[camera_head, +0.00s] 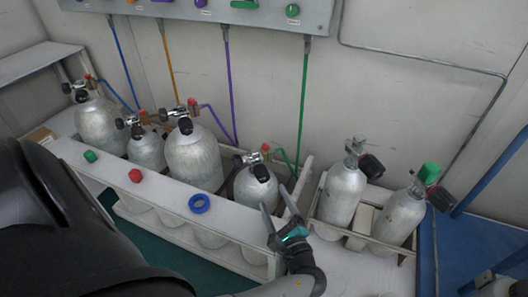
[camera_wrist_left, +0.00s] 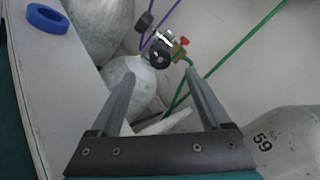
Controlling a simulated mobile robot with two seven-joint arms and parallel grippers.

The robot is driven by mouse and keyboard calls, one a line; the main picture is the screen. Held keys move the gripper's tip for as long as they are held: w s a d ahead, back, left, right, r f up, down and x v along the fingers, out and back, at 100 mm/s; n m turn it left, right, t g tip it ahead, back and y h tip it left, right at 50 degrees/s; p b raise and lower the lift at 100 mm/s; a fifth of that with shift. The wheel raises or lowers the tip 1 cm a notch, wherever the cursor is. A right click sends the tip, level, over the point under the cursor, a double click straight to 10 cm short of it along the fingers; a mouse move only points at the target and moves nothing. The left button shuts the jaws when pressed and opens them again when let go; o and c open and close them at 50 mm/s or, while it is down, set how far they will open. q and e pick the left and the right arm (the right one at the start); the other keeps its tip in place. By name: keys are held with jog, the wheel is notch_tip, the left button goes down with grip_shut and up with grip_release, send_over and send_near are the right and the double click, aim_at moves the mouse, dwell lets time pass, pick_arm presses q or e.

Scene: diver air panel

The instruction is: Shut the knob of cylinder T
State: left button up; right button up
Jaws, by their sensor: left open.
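Several grey cylinders stand in the rack, and I cannot read a letter T on any of them. The rack's rightmost cylinder (camera_head: 255,190) has a black valve knob (camera_head: 261,172) facing me and a green hose. In the left wrist view this cylinder (camera_wrist_left: 128,72) lies ahead, with its black knob (camera_wrist_left: 160,58) just beyond the fingertips. My left gripper (camera_head: 275,199) is open and empty, in front of and just below that knob. Its two fingers also show in the wrist view (camera_wrist_left: 159,74), apart from the knob. My right gripper is not in view.
The rack's front board (camera_head: 165,190) carries a green cap, a red cap and a blue ring (camera_head: 199,203). Other valved cylinders (camera_head: 192,158) stand to the left. Two loose cylinders (camera_head: 340,198) stand in a crate at right. Hoses rise to the wall panel (camera_head: 225,12).

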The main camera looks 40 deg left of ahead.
aim_at(264, 179)
pick_arm(q)
jog(key=b+x, duration=0.1)
jog(key=x, duration=0.6)
jog(key=shift+w+a, duration=0.2)
jog(key=shift+a, duration=0.15)
jog(key=shift+w+a, duration=0.25)
jog(key=shift+a, duration=0.25)
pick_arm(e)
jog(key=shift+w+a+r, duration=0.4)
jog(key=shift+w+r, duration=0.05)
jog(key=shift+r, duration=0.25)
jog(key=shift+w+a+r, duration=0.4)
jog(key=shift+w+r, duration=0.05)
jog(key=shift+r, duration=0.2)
pick_arm(q)
jog(key=shift+c, duration=0.3)
grip_shut()
